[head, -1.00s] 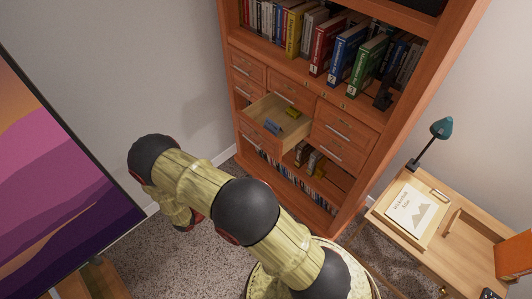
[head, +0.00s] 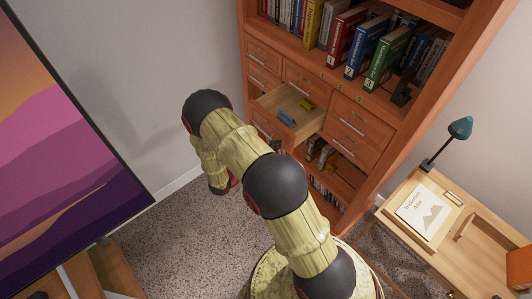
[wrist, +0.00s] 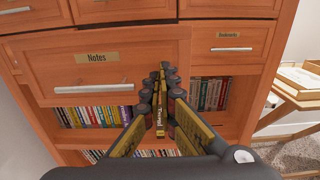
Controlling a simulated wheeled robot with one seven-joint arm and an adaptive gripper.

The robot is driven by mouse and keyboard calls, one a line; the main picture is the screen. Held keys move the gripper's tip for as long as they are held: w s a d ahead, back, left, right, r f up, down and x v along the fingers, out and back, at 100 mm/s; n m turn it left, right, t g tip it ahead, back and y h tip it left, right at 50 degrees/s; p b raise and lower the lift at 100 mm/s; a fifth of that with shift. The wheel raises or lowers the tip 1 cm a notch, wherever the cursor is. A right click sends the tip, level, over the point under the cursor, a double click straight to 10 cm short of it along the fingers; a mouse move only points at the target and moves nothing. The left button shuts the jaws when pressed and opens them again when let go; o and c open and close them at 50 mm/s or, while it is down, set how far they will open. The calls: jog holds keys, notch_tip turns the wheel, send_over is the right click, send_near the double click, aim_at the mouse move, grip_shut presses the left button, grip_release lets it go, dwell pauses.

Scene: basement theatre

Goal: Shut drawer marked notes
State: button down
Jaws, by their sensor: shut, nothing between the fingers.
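The notes drawer stands pulled out of the wooden bookcase; its inside (head: 283,95) shows in the head view, with a blue item (head: 286,118) and a yellow item (head: 307,104) in it. In the wrist view its front (wrist: 50,65) faces me, with a "Notes" label (wrist: 97,57) and a metal handle (wrist: 93,87). My gripper (wrist: 163,80) is shut and empty, in front of the drawer front's right part, right of the handle. I cannot tell whether the fingertips touch it.
The bookmarks drawer (wrist: 232,42) sits shut to the right. Books (wrist: 95,116) fill the shelf below. In the head view a desk (head: 480,232) with a teal lamp (head: 460,128) stands at right, and a large screen (head: 60,130) at left. Carpet (head: 180,235) lies clear between.

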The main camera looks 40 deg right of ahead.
aim_at(283, 140)
jog(key=shift+w+d, duration=0.1)
jog(key=shift+d, duration=0.6)
jog(key=d, duration=0.6)
jog(key=w+d+b, duration=0.1)
jog(key=d, duration=1.1)
jog(key=shift+w+d, duration=0.15)
jog(key=shift+d, duration=0.25)
jog(key=shift+w+d+r, duration=0.1)
jog(key=shift+w+d, duration=0.05)
jog(key=shift+d, duration=0.45)
jog(key=shift+a, duration=0.1)
jog(key=shift+w+a, duration=0.1)
jog(key=shift+a, duration=0.25)
jog(key=a, duration=0.4)
jog(key=s+a, duration=0.1)
jog(key=a, duration=0.3)
jog(key=a+p, duration=0.1)
jog(key=a, duration=0.4)
jog(key=shift+s+a, duration=0.1)
jog(key=shift+s, duration=0.1)
